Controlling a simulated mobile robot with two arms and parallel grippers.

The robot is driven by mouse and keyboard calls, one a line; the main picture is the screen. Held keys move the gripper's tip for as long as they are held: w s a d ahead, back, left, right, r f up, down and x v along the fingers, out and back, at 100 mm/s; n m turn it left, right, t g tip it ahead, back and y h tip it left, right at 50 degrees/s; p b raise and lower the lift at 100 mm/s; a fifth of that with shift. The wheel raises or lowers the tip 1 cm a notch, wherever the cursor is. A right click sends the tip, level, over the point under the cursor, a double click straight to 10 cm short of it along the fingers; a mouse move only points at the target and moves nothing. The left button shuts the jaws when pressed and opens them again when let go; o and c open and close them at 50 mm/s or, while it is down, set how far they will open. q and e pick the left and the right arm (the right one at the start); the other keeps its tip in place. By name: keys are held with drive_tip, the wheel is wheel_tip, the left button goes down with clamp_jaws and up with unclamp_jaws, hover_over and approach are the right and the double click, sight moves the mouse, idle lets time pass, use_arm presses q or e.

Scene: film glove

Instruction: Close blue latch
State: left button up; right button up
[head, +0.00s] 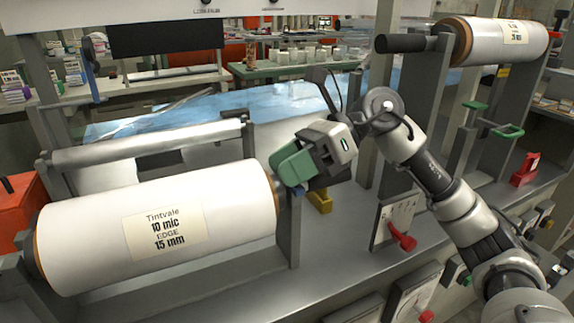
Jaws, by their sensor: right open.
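A narrow blue piece (90,57), which looks like the blue latch, stands by the grey post at the upper left. It is small here, and I cannot tell whether it is open or closed. My right gripper (304,163) is open at the right end of the large front film roll (95,232), far to the right of the blue piece. A green block (293,166) shows at the gripper's tip. I cannot tell whether it is touched or held. My left gripper is out of view.
A yellow piece (320,199) sits under my right gripper. A red-knobbed lever (403,241) stands on the front panel. A second roll (497,40) and a green handle (507,130) are at the right. Blue film (215,97) lies behind the front roll.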

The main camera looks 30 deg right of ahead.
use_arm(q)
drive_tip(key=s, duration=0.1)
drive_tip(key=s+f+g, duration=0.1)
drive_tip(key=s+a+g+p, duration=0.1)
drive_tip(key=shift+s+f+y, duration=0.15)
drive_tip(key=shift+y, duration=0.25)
use_arm(e)
drive_tip(key=v, duration=1)
drive_tip(key=shift+d, duration=0.3)
drive_tip(key=shift+r, duration=0.1)
